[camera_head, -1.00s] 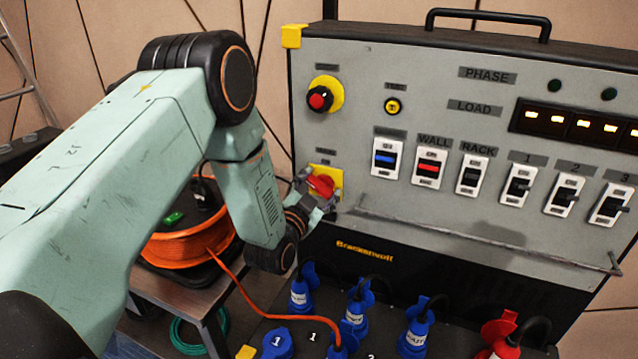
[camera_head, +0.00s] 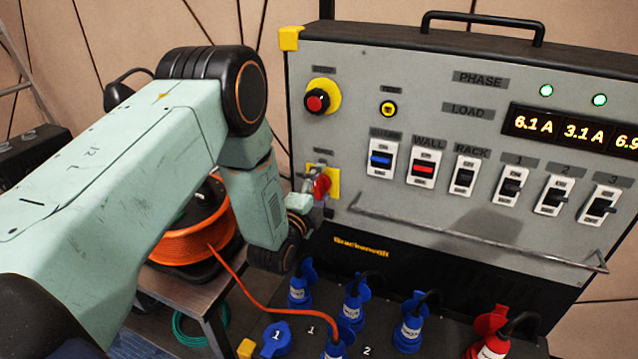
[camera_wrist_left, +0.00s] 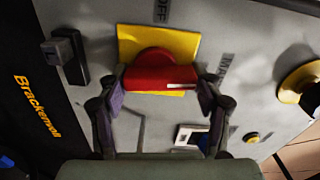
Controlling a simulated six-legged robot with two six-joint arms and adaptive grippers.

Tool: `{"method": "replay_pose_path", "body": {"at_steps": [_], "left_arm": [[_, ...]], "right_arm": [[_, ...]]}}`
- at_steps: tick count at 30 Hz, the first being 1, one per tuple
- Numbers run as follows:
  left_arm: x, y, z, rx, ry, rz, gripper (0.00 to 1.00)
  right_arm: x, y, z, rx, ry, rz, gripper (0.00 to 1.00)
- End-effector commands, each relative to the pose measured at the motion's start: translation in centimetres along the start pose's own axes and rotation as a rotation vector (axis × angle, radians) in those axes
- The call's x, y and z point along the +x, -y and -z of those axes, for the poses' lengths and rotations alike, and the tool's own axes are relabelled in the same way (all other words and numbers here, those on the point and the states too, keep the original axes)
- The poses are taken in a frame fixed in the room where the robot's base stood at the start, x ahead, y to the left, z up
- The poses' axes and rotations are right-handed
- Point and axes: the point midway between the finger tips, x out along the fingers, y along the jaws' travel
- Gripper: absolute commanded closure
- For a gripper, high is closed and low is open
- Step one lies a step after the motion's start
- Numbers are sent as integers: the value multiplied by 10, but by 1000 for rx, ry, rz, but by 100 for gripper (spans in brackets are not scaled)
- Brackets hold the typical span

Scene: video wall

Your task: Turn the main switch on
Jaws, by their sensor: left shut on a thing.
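The main switch is a red rotary knob (camera_wrist_left: 160,72) on a yellow plate (camera_wrist_left: 128,45), low on the left of the grey panel (camera_head: 420,120). The knob (camera_head: 321,186) also shows in the head view, partly covered by my gripper. My left gripper (camera_wrist_left: 160,92) is shut on the knob, with a finger at each end of its bar. In the head view my left gripper (camera_head: 310,205) reaches the panel from the left. The panel's two green lamps (camera_head: 546,90) are lit, and the load displays (camera_head: 575,132) show amp readings. My right gripper is not in view.
A red stop button (camera_head: 317,101) sits above the switch. Breakers (camera_head: 422,167) line up to the right, above a metal rail (camera_head: 480,240). Blue plugs (camera_head: 352,300) and an orange cable reel (camera_head: 190,242) are below and left.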

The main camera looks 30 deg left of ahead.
Motion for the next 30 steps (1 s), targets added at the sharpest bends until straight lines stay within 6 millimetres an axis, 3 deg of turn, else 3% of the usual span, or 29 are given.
{"method": "replay_pose_path", "body": {"at_steps": [9,26,27,30], "left_arm": [[1,1,0,125,1,3,66],[1,1,0,156,2,5,66],[1,1,0,156,2,5,34],[1,1,0,156,2,5,25]], "right_arm": [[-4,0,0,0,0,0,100],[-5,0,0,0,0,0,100],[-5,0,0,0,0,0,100],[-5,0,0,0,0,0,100]]}}
